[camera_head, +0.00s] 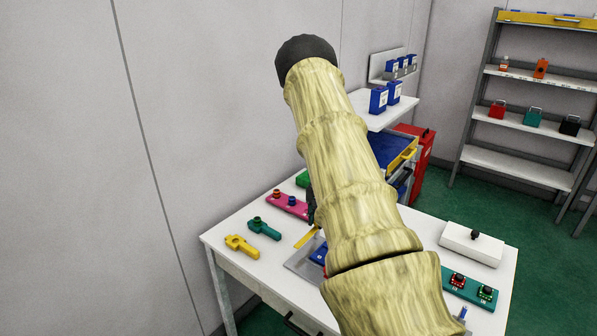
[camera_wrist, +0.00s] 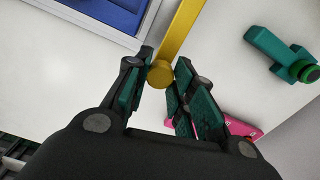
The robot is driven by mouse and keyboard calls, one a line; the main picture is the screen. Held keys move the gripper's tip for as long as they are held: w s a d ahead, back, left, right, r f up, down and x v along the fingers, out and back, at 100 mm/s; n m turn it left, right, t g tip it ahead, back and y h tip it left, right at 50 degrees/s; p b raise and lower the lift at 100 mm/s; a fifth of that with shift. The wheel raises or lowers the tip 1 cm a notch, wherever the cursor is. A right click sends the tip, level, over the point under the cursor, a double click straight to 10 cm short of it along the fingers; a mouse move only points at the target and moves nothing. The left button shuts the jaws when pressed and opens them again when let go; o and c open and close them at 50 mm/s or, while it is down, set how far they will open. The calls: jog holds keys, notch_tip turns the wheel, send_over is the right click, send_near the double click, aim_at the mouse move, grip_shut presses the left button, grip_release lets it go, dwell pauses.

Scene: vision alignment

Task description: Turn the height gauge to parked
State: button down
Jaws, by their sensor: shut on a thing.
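A yellow bar with a round end, which I take to be the height gauge (camera_wrist: 174,38), runs up and away between my fingers in the wrist view. In the head view a short piece of the yellow bar (camera_head: 306,238) shows beside the grey-edged tray. My gripper (camera_wrist: 162,72) is shut on its round end, with dark green pads on both sides. In the head view my arm hides most of the gripper and much of the tray. I see no readable parked mark.
The grey-rimmed tray (camera_head: 297,266) with blue inside lies next to the bar. A teal handled part (camera_head: 264,229), a yellow one (camera_head: 241,246) and a pink block (camera_head: 287,206) lie to the left. A white box (camera_head: 471,245) stands at right. Bare white tabletop lies between.

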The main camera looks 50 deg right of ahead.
jog(key=shift+w+d+r, duration=0.1)
jog(key=shift+r, duration=0.05)
dwell(0.4)
jog(key=c, duration=1.5)
grip_release()
jog(key=o, duration=0.3)
jog(key=shift+o, duration=0.2)
notch_tip(320, 180, up, 12)
